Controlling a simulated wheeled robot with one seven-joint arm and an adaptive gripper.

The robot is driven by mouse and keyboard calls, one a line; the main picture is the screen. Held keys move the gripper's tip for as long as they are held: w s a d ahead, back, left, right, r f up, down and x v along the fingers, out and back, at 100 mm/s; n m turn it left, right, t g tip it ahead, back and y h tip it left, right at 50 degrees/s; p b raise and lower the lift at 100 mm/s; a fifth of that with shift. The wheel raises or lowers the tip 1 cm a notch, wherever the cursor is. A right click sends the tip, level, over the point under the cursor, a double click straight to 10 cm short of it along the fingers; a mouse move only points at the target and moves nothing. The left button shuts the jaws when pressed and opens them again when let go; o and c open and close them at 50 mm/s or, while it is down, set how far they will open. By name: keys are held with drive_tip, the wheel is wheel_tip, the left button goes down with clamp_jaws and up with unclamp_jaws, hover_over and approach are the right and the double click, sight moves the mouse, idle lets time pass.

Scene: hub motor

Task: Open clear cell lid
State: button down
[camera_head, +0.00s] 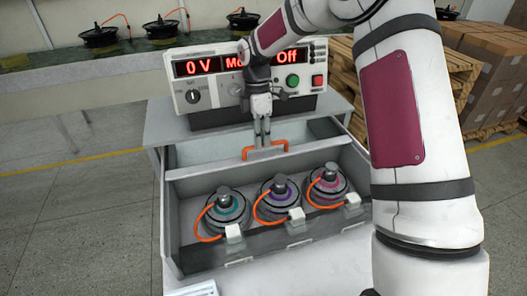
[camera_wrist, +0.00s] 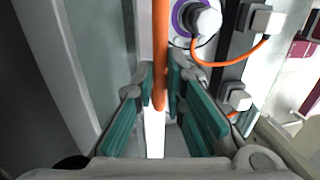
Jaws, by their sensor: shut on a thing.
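My gripper (camera_head: 263,138) reaches down behind the cell and is shut on the orange handle (camera_head: 265,152). In the wrist view my gripper (camera_wrist: 160,95) has its green-padded fingers on both sides of the orange handle (camera_wrist: 160,45). The clear lid (camera_head: 205,152) appears as a pale, glassy panel behind the row of motors, around the handle. Its exact edges and tilt are hard to make out. The grey cell (camera_head: 167,225) holds hub motors with teal (camera_head: 224,212), purple (camera_head: 280,200) and pink (camera_head: 328,186) rings, which look uncovered.
A power unit (camera_head: 200,92) with red displays reading "0 V" and "Off" stands close behind my gripper. Orange cables run from the motors to white connectors (camera_head: 296,216). A conveyor with more motors (camera_head: 100,36), wooden pallets (camera_head: 460,75) and cardboard boxes (camera_head: 490,65) are farther back.

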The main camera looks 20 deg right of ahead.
drive_tip(key=shift+w, duration=0.5)
drive_tip(key=c, duration=1.7)
unclamp_jaws()
drive_tip(key=shift+o, duration=0.2)
wheel_tip(320, 180, up, 12)
drive_tip(key=w, duration=0.2)
drive_tip(key=shift+w, duration=0.15)
